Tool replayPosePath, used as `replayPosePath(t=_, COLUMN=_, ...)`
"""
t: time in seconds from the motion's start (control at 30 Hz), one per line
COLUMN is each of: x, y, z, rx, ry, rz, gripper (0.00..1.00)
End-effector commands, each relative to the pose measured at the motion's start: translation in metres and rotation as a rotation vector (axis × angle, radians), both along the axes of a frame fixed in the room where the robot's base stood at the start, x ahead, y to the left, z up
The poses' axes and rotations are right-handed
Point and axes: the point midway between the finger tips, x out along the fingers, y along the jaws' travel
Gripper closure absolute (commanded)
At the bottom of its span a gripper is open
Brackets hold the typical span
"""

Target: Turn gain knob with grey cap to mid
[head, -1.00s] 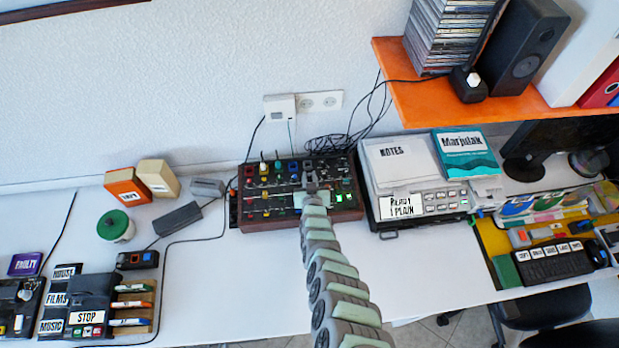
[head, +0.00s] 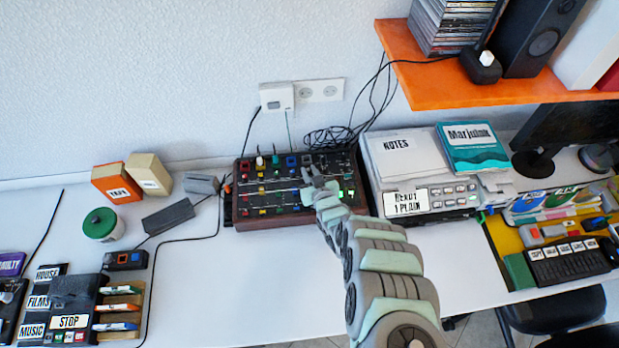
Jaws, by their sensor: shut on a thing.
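A mixer box (head: 262,217) with a dark panel and brown sides stands on the white desk against the wall. Its panel carries rows of small coloured knobs, a row of square-topped ones along the back, and lit green spots at right. My gripper (head: 312,178) is over the right half of the panel, down among the knobs. It is shut on a small knob there, which my fingers mostly hide. The cap colour of the held knob and where it points are too small to tell.
A grey device (head: 430,211) with notes on top stands close at the mixer's right. An orange shelf (head: 440,96) with discs and a speaker overhangs the back right. A power brick (head: 168,218) and cables lie at left.

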Motion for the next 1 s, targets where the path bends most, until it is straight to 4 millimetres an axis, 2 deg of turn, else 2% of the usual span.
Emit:
replayPosePath(t=0.57, x=-0.0011, y=-0.0010, z=0.0028, rx=0.000, ry=-0.002, rz=0.044, gripper=1.00)
replayPosePath(t=0.6, x=-0.0010, y=-0.0009, z=0.0030, rx=0.000, ry=-0.002, rz=0.044, gripper=0.78)
replayPosePath(t=0.83, x=-0.0015, y=-0.0013, z=0.0017, rx=0.000, ry=0.000, rz=0.043, gripper=0.60)
replayPosePath(t=1.0, x=-0.0017, y=-0.0014, z=0.0012, rx=0.001, ry=0.001, rz=0.043, gripper=0.60)
